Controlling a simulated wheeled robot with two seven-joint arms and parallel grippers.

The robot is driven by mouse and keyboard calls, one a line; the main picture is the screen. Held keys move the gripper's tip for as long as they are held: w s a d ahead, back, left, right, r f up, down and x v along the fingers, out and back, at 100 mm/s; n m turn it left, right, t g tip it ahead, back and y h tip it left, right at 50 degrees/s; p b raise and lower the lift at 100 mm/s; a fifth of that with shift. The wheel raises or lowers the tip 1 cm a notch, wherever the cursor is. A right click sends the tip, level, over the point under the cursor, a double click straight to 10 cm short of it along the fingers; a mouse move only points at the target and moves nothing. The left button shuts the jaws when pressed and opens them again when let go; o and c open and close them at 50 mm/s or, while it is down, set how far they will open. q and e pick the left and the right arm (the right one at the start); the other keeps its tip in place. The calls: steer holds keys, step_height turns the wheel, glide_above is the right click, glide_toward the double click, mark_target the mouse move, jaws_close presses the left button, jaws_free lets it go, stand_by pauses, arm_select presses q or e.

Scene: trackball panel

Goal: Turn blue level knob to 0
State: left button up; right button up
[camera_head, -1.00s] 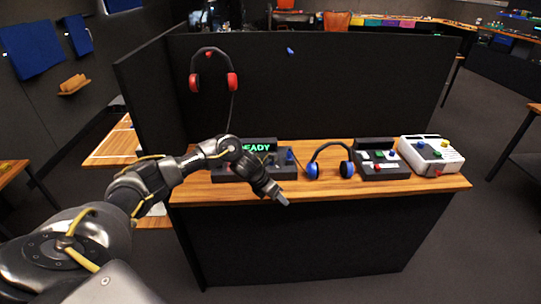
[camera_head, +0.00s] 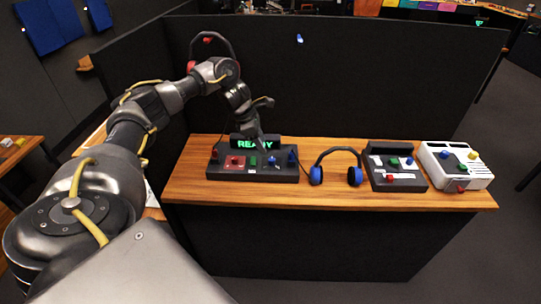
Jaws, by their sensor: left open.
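The dark trackball panel (camera_head: 228,174) lies on the left part of the wooden desk, with a screen (camera_head: 256,143) reading READY in green. It carries a red control (camera_head: 235,161), a green one (camera_head: 254,161) and two blue ones, a nearer one (camera_head: 272,161) and one at the right end (camera_head: 291,158). I cannot tell which blue one is the level knob, nor read its setting. My left gripper (camera_head: 266,125) is open and empty above the panel's screen. One finger points right and the other reaches down in front of the screen. My right gripper is out of view.
Blue headphones (camera_head: 337,153) stand right of the panel. A second dark control box (camera_head: 400,185) and a white one (camera_head: 455,180) stand further right. A black partition (camera_head: 390,90) rises behind the desk, with red headphones (camera_head: 208,38) hung on it. The front desk strip (camera_head: 330,196) is clear.

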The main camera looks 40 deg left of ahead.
mark_target(272, 159)
arm_select(q)
steer(key=p+x, duration=0.1)
steer(key=x, duration=0.5)
steer(key=shift+w+f, duration=0.2)
steer(key=shift+f, duration=0.05)
steer(key=shift+d+f, duration=0.15)
steer(key=shift+f, duration=0.2)
steer(key=shift+w+d+f, duration=0.1)
steer(key=shift+w+f, duration=0.15)
steer(key=shift+f, duration=0.2)
jaws_close()
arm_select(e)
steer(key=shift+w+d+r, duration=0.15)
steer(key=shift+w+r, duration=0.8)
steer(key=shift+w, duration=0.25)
arm_select(q)
steer(key=shift+n+p, duration=0.3)
steer(key=shift+p, duration=0.05)
